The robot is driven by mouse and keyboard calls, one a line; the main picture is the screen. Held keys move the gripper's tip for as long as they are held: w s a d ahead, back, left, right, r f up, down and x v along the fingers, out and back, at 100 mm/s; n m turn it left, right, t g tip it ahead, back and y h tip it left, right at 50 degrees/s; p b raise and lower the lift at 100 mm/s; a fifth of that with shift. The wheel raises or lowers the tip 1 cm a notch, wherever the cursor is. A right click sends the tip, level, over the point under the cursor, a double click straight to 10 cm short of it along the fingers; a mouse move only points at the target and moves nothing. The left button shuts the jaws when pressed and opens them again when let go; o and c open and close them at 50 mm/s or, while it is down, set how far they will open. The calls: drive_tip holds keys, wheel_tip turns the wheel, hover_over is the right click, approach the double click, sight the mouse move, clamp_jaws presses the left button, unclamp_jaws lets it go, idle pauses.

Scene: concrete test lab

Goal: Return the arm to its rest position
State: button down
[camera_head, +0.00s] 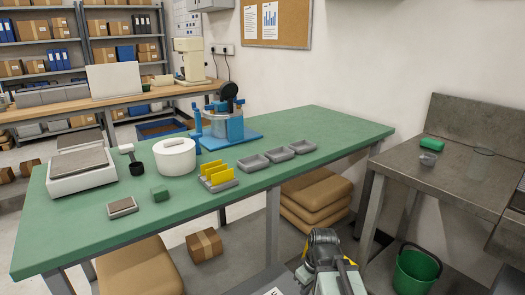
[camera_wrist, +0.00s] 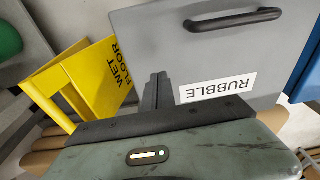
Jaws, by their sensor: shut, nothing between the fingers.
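My gripper (camera_wrist: 157,90) shows in the wrist view with its dark fingers together and nothing between them. It is in front of a grey panel or lid (camera_wrist: 215,58) with a black handle and a label reading "RUBBLE"; whether the fingers touch it I cannot tell. In the head view my arm (camera_head: 328,262) is low at the bottom edge, in front of the green table (camera_head: 330,122) and apart from it. The fingers cannot be made out in that view.
A yellow wet-floor sign (camera_wrist: 85,82) stands left of my gripper. The green table bears a scale (camera_head: 82,170), white pot (camera_head: 175,157), blue device (camera_head: 228,127) and grey trays (camera_head: 278,154). A metal bench (camera_head: 445,175) and green bucket (camera_head: 415,272) are at right.

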drive_tip(key=s+d+m, duration=0.1)
drive_tip(key=m, duration=0.3)
drive_tip(key=s+d+m+g+h, duration=0.1)
drive_tip(key=m, duration=0.1)
drive_tip(key=shift+s+d+f, duration=0.15)
drive_tip(key=shift+s+d, duration=0.15)
drive_tip(key=shift+s+r+m+p, duration=0.1)
drive_tip(key=shift+r+m+p, duration=0.4)
drive_tip(key=shift+m, duration=0.4)
wheel_tip(320, 180, up, 26)
drive_tip(key=p, duration=2.6)
drive_tip(key=shift+f, duration=0.15)
